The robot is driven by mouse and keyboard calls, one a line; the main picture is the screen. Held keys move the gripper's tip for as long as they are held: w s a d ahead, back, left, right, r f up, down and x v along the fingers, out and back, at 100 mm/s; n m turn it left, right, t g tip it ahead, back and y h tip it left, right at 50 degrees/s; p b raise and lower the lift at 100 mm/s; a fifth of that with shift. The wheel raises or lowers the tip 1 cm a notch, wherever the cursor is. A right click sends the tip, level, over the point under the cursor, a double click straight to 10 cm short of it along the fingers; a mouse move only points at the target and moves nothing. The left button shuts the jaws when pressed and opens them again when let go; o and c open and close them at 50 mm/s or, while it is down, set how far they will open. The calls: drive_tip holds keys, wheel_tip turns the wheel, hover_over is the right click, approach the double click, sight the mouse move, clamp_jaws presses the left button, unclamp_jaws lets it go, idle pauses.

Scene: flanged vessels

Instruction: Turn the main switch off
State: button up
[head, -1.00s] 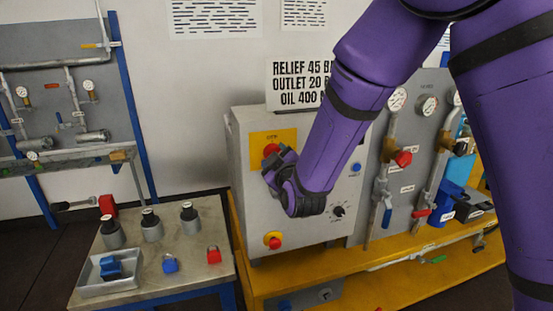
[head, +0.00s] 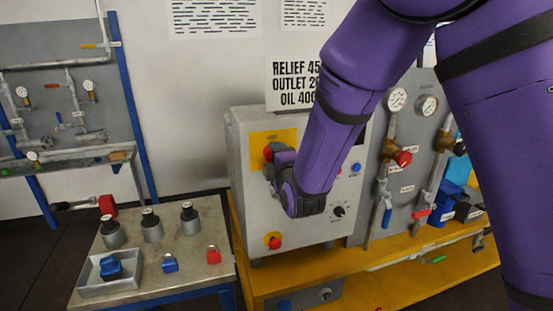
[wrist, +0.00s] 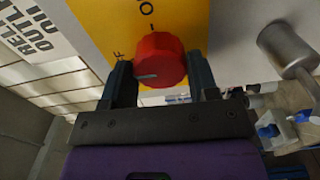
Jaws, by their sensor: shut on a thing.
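The main switch is a red round knob (wrist: 160,62) on a yellow plate (wrist: 100,20) in the wrist view. In the head view the knob (head: 268,153) shows at the upper left of the grey control cabinet (head: 239,190), partly hidden by my gripper (head: 277,163). In the wrist view my gripper (wrist: 160,80) has one finger on each side of the knob and is shut on it. A pale pointer line on the knob lies nearly level, toward the left. Markings on the plate are only partly readable.
A black dial (head: 339,211) and a blue button (head: 356,167) are right of my wrist. Gauges and valves stand further right. A bench (head: 190,245) with vessels and padlocks is at left.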

drive_tip(key=shift+n, duration=0.4)
drive_tip(key=o, duration=0.9)
drive_tip(key=v, duration=1.1)
drive_tip(key=shift+w, duration=0.1)
